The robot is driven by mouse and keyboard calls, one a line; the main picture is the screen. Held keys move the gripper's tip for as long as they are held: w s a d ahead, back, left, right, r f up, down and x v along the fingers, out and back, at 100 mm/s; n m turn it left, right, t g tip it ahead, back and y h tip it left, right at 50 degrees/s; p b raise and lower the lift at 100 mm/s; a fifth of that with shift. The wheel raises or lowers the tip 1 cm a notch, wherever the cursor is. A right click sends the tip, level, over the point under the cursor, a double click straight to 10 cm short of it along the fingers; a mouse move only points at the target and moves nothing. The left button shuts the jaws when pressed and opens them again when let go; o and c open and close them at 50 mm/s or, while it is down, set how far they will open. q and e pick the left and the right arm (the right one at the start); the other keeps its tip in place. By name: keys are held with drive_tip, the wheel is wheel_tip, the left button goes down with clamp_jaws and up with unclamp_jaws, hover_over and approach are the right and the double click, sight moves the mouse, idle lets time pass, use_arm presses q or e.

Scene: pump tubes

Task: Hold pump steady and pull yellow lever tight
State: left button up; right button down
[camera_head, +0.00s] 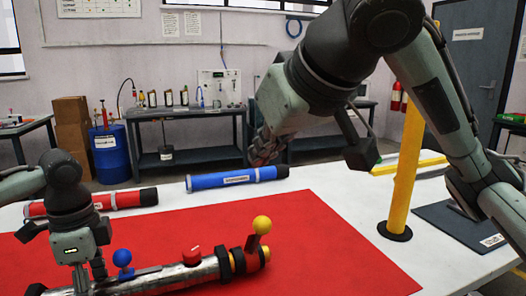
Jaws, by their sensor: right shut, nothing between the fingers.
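The pump (165,280) is a silver tube with dark and yellow rings at its right end, lying on the red mat at the front. The yellow lever (262,225) has a round yellow knob and stands up from the pump's right end. A blue-knobbed lever (122,258) and a red knob (192,252) are also on the pump. My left gripper (85,280) points down at the pump's left end; its finger gap is not clear. My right gripper (264,150) is shut and empty, in the air above the blue tube, behind and apart from the yellow lever.
A blue tube (220,180) and a red tube (110,201) lie along the back of the white table. A yellow post (405,170) stands at the right. The red mat (330,240) is bare right of the pump. A dark pad (465,228) lies at the right.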

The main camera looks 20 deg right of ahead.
use_arm(q)
wheel_tip(320, 180, up, 12)
drive_tip(key=shift+r, duration=0.1)
idle(0.5)
wheel_tip(320, 180, down, 12)
drive_tip(key=shift+f, duration=0.15)
use_arm(e)
drive_tip(key=shift+f, duration=1.05)
